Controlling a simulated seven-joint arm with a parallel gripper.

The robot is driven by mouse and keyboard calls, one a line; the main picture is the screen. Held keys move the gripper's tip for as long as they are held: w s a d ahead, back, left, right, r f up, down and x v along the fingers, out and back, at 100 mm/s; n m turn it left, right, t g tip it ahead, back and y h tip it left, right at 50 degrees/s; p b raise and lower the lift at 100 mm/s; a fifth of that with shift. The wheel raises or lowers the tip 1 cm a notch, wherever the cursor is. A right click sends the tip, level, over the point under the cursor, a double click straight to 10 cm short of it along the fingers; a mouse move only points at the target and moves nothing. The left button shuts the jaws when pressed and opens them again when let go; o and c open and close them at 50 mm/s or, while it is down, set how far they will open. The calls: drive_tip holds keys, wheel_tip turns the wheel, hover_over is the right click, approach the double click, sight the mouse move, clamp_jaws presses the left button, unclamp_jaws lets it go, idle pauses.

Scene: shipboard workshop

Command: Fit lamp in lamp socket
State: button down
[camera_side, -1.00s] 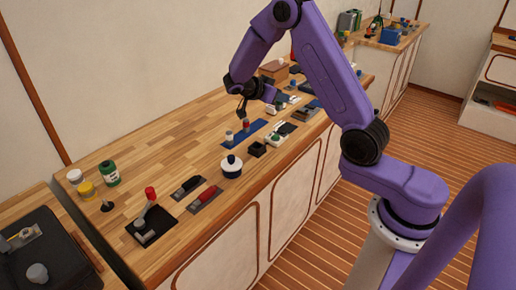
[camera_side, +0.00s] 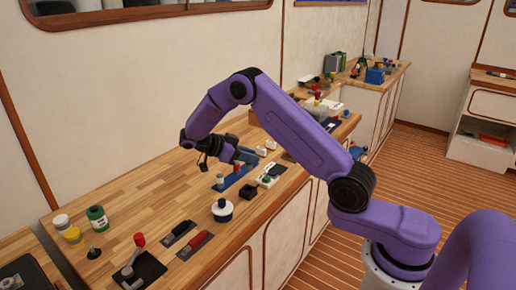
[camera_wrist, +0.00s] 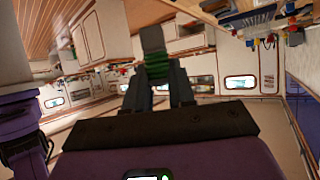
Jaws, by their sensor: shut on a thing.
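My gripper (camera_wrist: 157,72) is in the middle of the wrist view, with its two grey fingers closed together on a small piece. A grey block (camera_wrist: 153,38) with green ribbed bands below it shows at the fingertips. I cannot tell for certain that this is the lamp. In the side view my gripper (camera_side: 202,162) hangs above the bench, left of and above the blue tray (camera_side: 238,175), apart from it. What it holds is too small to make out there. I cannot pick out the lamp socket; a white box with a green part (camera_side: 267,181) stands right of the tray.
On the wooden bench (camera_side: 150,205) stand a white jar with a dark top (camera_side: 222,210), dark and red-topped tools (camera_side: 195,245), a red-knobbed lever (camera_side: 139,240) and several small pots (camera_side: 96,217). The bench's left middle is clear.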

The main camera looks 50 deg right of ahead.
drive_tip(key=shift+a+f, duration=0.15)
drive_tip(key=shift+a, duration=0.3)
drive_tip(key=shift+f, duration=2.9)
drive_tip(key=shift+f, duration=0.7)
drive_tip(key=shift+r, duration=0.35)
drive_tip(key=shift+w+m+g+y, duration=0.1)
drive_tip(key=shift+m+g+y, duration=0.7)
drive_tip(key=shift+m+g, duration=0.25)
drive_tip(key=shift+f, duration=1.15)
idle(0.5)
